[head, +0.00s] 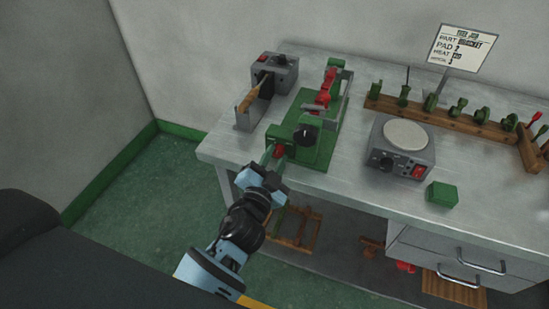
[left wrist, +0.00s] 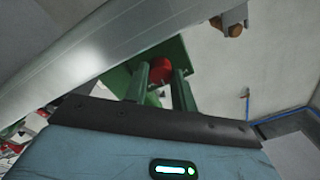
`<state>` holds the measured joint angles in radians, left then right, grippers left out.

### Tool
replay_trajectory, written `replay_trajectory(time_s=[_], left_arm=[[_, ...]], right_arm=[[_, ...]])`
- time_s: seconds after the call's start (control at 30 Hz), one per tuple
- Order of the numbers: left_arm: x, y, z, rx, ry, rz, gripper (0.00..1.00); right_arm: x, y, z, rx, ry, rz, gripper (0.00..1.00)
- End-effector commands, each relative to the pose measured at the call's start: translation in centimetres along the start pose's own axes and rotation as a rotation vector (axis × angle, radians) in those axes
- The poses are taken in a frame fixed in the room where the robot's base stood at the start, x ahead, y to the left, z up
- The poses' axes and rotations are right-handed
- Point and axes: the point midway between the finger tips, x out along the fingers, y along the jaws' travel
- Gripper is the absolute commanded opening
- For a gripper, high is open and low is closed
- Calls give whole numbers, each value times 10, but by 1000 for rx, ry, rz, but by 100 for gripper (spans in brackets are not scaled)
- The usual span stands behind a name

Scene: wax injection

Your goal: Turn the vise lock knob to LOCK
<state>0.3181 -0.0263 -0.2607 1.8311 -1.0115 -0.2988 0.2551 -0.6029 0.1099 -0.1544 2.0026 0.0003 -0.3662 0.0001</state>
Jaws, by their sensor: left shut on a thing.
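The green vise fixture (head: 312,148) stands near the front left of the bench, with a black knob (head: 305,134) on top of its front block. A red knob (head: 279,149) sits on its front face, and it also shows in the left wrist view (left wrist: 160,70). My left gripper (head: 273,155) reaches in from the front. Its two green fingers (left wrist: 160,88) are shut on the red knob, one on each side. Lock markings are too small to read. My right gripper is not in view.
A grey unit with a wooden-handled tool (head: 252,97) stands left of the vise. A grey box with a round plate (head: 405,134) and a green block (head: 442,195) are to the right. A wooden rack (head: 440,115) runs behind. The bench front edge lies under my left arm.

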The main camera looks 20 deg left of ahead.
Motion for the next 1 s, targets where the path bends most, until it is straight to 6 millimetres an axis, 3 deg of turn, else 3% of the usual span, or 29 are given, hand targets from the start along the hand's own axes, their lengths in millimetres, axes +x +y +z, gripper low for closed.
replay_trajectory(time_s=[0.6, 1.0], left_arm=[[0, -1, 0, 535, 25, 4, 3], [0, -1, 0, 689, 33, 5, 3]], right_arm=[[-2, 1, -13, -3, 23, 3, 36], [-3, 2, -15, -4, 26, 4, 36]])
